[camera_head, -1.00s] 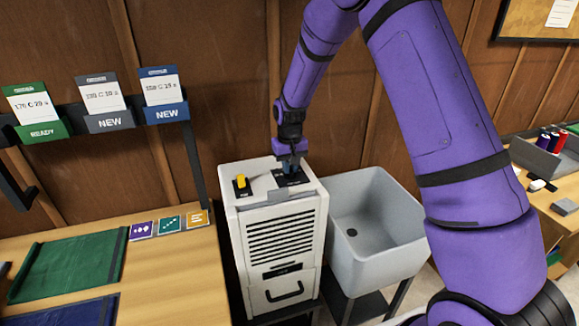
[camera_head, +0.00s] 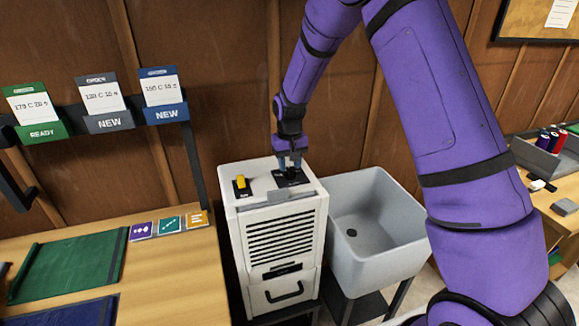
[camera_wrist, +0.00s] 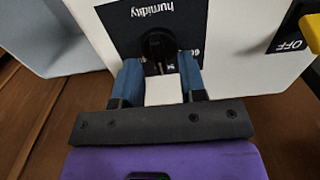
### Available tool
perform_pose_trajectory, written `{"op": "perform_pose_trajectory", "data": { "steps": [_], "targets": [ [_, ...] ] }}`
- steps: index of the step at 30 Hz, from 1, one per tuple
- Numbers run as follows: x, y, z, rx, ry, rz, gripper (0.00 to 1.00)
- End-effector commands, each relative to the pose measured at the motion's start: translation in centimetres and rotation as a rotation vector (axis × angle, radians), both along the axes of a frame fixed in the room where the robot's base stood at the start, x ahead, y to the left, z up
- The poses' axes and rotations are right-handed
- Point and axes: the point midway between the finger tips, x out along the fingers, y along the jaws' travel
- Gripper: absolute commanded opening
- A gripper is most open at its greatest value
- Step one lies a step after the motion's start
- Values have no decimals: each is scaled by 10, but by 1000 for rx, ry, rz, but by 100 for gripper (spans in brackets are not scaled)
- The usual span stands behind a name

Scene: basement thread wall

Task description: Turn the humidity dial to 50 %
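The humidity dial (camera_wrist: 158,47) is a dark round knob on a black panel marked "humidity" (camera_wrist: 160,12), upside down in the wrist view. Part of a "60" mark shows beside it; the other marks and the pointer setting are not readable. In the head view the panel (camera_head: 301,181) lies on top of a white dehumidifier-like cabinet (camera_head: 283,235). My gripper (camera_wrist: 159,68) has its two blue fingers apart, with a gap between them and the dial just beyond the fingertips. In the head view my gripper (camera_head: 290,165) points down over the dial; contact cannot be told.
A yellow switch (camera_head: 241,182) stands left of the dial, with "OFF" beside it in the wrist view. A grey sink (camera_head: 400,215) adjoins the cabinet on the right. A wooden bench (camera_head: 170,265) with mats and coloured cards is at left. The wall is close behind.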

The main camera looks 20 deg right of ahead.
Motion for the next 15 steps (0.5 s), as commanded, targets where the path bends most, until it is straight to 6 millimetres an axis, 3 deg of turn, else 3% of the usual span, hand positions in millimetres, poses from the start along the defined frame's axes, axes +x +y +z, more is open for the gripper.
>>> {"op": "perform_pose_trajectory", "data": {
  "steps": [9,15],
  "targets": [
    [1,0,60,0,-4,1,38],
    [0,0,86,0,-3,0,38]
  ]
}}
